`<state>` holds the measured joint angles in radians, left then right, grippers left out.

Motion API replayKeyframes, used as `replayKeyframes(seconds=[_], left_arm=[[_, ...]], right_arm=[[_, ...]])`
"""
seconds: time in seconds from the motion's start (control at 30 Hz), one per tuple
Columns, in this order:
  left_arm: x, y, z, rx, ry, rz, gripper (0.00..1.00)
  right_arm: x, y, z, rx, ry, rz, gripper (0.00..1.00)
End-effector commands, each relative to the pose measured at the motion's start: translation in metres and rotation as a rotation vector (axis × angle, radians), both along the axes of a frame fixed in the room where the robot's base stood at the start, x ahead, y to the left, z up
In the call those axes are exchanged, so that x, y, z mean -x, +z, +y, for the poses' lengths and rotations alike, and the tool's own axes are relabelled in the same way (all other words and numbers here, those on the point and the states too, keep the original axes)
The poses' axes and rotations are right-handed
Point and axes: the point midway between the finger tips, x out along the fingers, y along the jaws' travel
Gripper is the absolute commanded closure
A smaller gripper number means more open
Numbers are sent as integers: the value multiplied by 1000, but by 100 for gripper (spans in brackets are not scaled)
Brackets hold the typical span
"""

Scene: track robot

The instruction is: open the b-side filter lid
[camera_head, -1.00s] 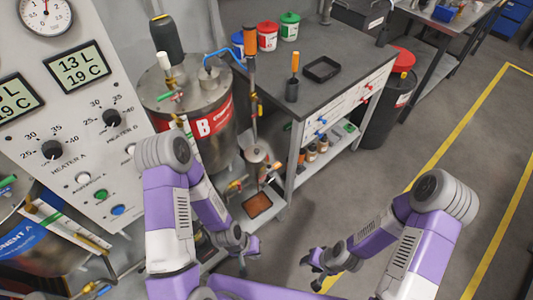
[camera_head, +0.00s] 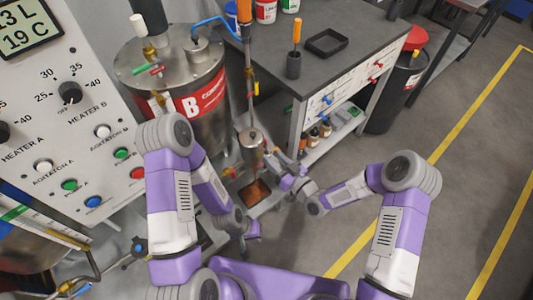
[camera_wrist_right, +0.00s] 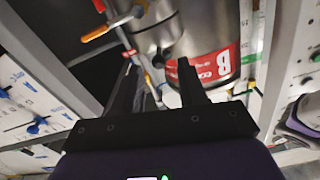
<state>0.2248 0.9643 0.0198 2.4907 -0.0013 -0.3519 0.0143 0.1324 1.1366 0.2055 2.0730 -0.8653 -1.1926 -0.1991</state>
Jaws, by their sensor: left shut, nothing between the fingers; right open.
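The B-side filter (camera_head: 251,150) is a small steel cylinder with a round lid (camera_head: 251,135) on top, in front of the B tank (camera_head: 190,90). The lid looks seated on the cylinder. My right gripper (camera_head: 274,162) is open just right of the filter, apparently empty. In the right wrist view, its open fingers (camera_wrist_right: 157,78) point toward the shiny filter body (camera_wrist_right: 158,32), with the B tank (camera_wrist_right: 212,40) behind. I cannot tell whether they touch the filter. My left gripper (camera_head: 251,232) is shut and empty, low and apart from the filter.
A brown-filled drip tray (camera_head: 256,193) lies below the filter. A thin vertical pipe (camera_head: 249,85) rises above it. The grey workbench (camera_head: 345,20) stands behind to the right, and the control panel (camera_head: 75,125) is at left. Open floor (camera_head: 330,240) lies at right.

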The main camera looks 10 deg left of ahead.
Motion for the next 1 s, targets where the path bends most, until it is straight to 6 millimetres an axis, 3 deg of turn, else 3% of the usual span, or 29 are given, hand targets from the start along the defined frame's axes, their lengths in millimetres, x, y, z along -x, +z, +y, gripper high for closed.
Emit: replayKeyframes(seconds=[0.23,0.6,0.67,0.9,1.0], left_arm=[[0,-9,0,0,0,0,100],[0,-10,0,0,0,0,100],[0,-10,0,0,0,0,100],[0,-10,0,0,0,0,100],[0,-10,0,0,0,0,100]], right_arm=[[-21,-2,27,1,0,1,58],[-26,-1,33,2,-1,5,58],[-26,-1,33,2,-1,5,64],[-26,-1,33,2,-1,5,100],[-26,-1,33,2,-1,5,100]])
